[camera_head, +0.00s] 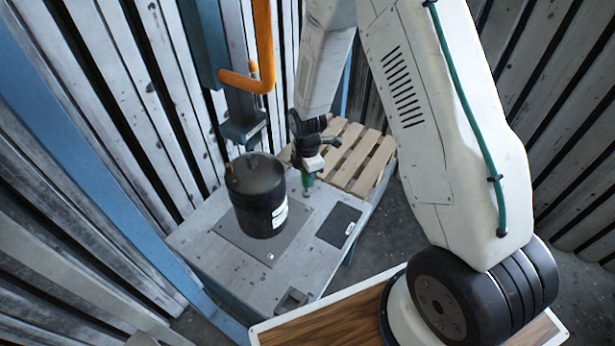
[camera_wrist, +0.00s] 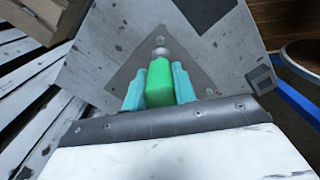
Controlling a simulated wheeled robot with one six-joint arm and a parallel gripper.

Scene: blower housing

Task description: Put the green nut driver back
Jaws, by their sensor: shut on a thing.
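My gripper (camera_head: 308,178) is shut on the green nut driver (camera_wrist: 160,85). In the wrist view the driver's green handle sits between my two teal fingers, with its grey metal end pointing away from me. In the head view the green driver (camera_head: 308,181) hangs roughly upright over the grey bench (camera_head: 205,235), right of the black canister (camera_head: 257,200). Its lower end is close to the bench top; I cannot tell if it touches. In the wrist view a darker grey plate (camera_wrist: 128,75) lies behind the driver.
A wooden pallet (camera_head: 365,160) adjoins the bench's far right. A dark square pad (camera_head: 339,225) lies on the bench right of the canister. A small dark holder (camera_head: 292,300) is at the near edge. An orange pipe (camera_head: 264,45) and blue post (camera_head: 205,45) rise behind.

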